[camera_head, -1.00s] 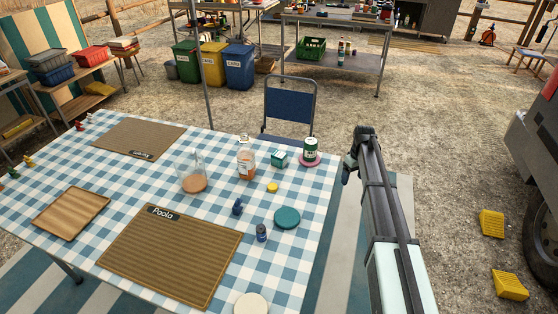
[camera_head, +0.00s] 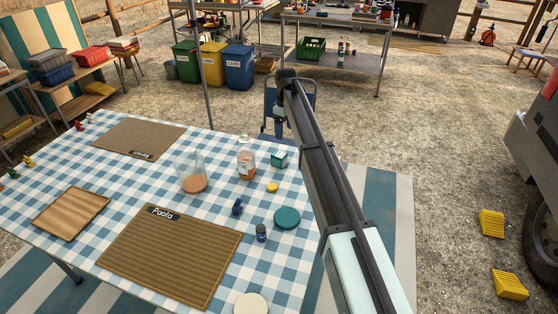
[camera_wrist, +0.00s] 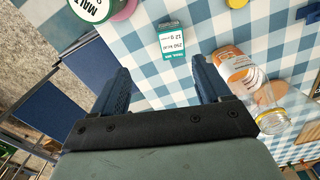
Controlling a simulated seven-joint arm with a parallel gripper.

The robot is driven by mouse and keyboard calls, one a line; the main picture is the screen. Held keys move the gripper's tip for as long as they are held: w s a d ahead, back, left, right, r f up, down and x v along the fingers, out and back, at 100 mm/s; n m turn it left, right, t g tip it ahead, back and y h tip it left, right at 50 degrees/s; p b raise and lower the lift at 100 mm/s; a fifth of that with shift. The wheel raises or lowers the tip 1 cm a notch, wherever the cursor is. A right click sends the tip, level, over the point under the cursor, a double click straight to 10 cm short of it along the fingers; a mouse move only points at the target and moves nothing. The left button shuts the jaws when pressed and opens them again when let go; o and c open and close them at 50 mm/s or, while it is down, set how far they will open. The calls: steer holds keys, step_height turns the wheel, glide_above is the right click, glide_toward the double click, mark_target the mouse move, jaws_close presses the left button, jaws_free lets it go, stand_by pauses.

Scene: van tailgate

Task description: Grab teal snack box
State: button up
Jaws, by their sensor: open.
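The teal snack box (camera_head: 279,159) stands on the checked tablecloth near the table's far right edge. In the wrist view the teal box (camera_wrist: 173,38) shows its white label, ahead of and between my fingers but apart from them. My gripper (camera_wrist: 160,85) is open and empty, its two blue fingers spread. In the head view my gripper (camera_head: 279,128) hangs beyond the box near the blue chair, partly hidden by my arm.
A bottle with orange contents (camera_head: 246,160) stands left of the box and also near my right finger in the wrist view (camera_wrist: 240,75). A glass jar (camera_head: 193,175), yellow lid (camera_head: 272,187) and teal disc (camera_head: 287,218) are nearby. A green can (camera_wrist: 90,8) stands left of the box.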

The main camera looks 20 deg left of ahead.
mark_target(279, 154)
steer(key=f, duration=0.4)
steer(key=s+a+f, duration=0.1)
steer(key=f, duration=0.4)
steer(key=a+f, duration=0.1)
steer(key=f, duration=0.4)
steer(key=shift+s+f, duration=0.2)
steer(key=shift+f, duration=0.05)
steer(key=c, duration=1.1)
